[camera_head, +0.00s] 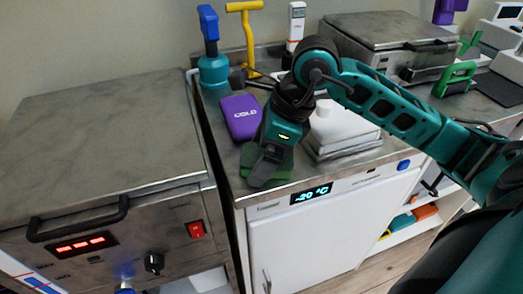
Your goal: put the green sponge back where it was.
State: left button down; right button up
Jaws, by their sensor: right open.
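The green sponge (284,167) appears as a flat dark green piece on the counter near its front edge, partly hidden by my right gripper. My right gripper (261,176) points down over it, with its jaws open. I cannot tell whether the fingers touch the sponge or straddle it. My right arm reaches in from the right side of the picture. My left gripper is not in view.
A purple cold pack (241,116) lies just behind the gripper. A white lidded box (342,135) stands close on the right. A teal holder (213,70) and yellow tool (247,35) stand behind. A metal cabinet (100,130) fills the left; the freezer (330,230) is below.

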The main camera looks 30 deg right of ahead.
jog(key=shift+r, duration=0.2)
pick_arm(q)
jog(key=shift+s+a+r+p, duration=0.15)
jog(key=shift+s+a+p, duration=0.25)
jog(key=shift+p, duration=0.5)
pick_arm(e)
jog(key=v, duration=1.2)
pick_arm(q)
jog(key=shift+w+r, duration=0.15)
pick_arm(e)
jog(key=shift+a, duration=0.1)
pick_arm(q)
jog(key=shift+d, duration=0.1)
